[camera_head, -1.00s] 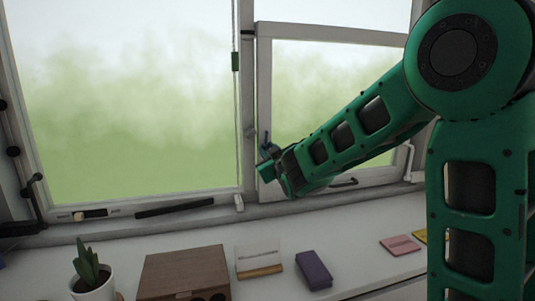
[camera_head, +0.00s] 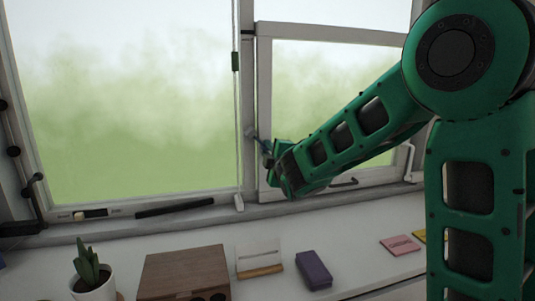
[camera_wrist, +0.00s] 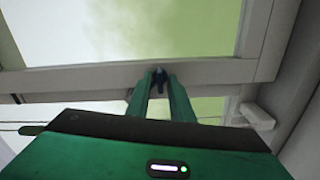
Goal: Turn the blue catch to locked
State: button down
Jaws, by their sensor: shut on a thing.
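My wrist and fingers hide part of the catch and the sash corner in the head view. I cannot read any locked mark.
A cord (camera_head: 237,120) hangs left of the post. The sill below holds a potted plant (camera_head: 90,272), wooden box (camera_head: 185,272), card holder (camera_head: 259,262) and purple case (camera_head: 313,269).

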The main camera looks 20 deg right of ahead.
jog(key=shift+a+n, duration=0.35)
jog(key=shift+n, duration=0.75)
jog(key=shift+a+f, duration=0.1)
jog(key=c, duration=1.6)
grip_release()
jog(key=shift+d, duration=0.2)
jog(key=shift+s, duration=0.4)
jog(key=s, duration=0.9)
jog(key=shift+s, duration=0.4)
jog(key=shift+d, duration=0.1)
